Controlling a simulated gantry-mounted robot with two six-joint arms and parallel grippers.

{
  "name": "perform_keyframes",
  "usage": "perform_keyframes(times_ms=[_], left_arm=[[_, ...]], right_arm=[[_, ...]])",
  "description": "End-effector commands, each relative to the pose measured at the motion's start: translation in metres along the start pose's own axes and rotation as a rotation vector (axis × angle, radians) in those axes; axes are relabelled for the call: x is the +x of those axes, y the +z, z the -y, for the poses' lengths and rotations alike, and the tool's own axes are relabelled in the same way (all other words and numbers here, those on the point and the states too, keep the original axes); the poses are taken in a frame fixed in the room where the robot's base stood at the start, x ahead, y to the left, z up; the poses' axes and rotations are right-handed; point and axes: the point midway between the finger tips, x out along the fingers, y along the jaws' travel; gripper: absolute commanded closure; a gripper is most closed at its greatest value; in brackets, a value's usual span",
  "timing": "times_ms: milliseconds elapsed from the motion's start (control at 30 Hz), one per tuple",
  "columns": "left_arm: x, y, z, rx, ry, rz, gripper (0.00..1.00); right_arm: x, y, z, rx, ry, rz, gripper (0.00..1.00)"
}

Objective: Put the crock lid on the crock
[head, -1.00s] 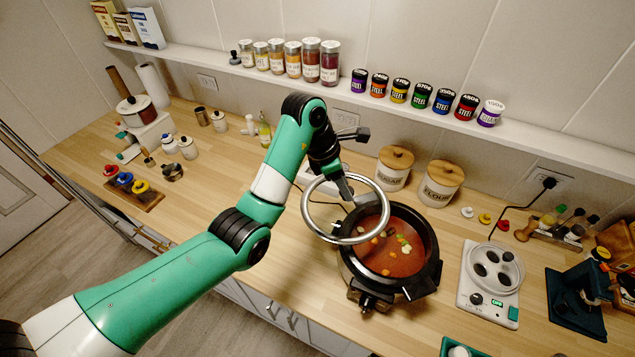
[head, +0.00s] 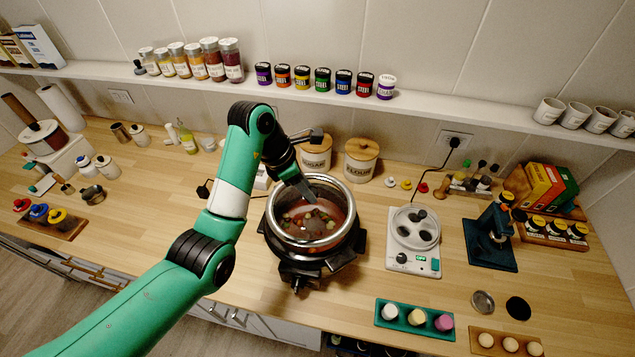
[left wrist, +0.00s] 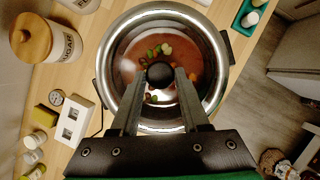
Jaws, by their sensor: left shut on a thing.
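The crock (head: 335,258) is a black round pot of red soup with vegetable pieces, standing on the counter. The crock lid (head: 345,202) is clear glass with a shiny steel rim and a black knob. In the head view it lies over the crock's mouth, roughly centred; I cannot tell whether its rim touches the crock. My left gripper (head: 308,194) is shut on the lid's knob. In the left wrist view the two fingers (left wrist: 160,85) pinch the black knob (left wrist: 160,74), with the soup visible through the glass. My right gripper is not in view.
Sugar and flour canisters (head: 361,163) stand behind the crock. A white hotplate device (head: 413,240) is to its right, and a green tray (head: 415,319) with several jars lies at the front. The shelf (head: 440,113) runs along the wall.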

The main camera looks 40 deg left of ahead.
Motion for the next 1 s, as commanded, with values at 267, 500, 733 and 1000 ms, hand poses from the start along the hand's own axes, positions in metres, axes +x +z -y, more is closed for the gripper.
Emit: perform_keyframes(times_ms=[267, 500, 733, 1000], left_arm=[[0.024, -0.019, -0.004, -0.015, 0.006, 0.000, 1.00], [0.032, -0.021, -0.004, -0.012, 0.007, 0.001, 1.00], [0.032, -0.021, -0.004, -0.012, 0.007, 0.001, 1.00], [0.032, -0.021, -0.004, -0.012, 0.007, 0.001, 1.00]], right_arm=[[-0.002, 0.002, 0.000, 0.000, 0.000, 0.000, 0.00], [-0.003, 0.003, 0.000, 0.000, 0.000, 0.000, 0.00], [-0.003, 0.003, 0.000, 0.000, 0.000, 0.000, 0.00], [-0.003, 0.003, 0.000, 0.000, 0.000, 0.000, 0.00]])
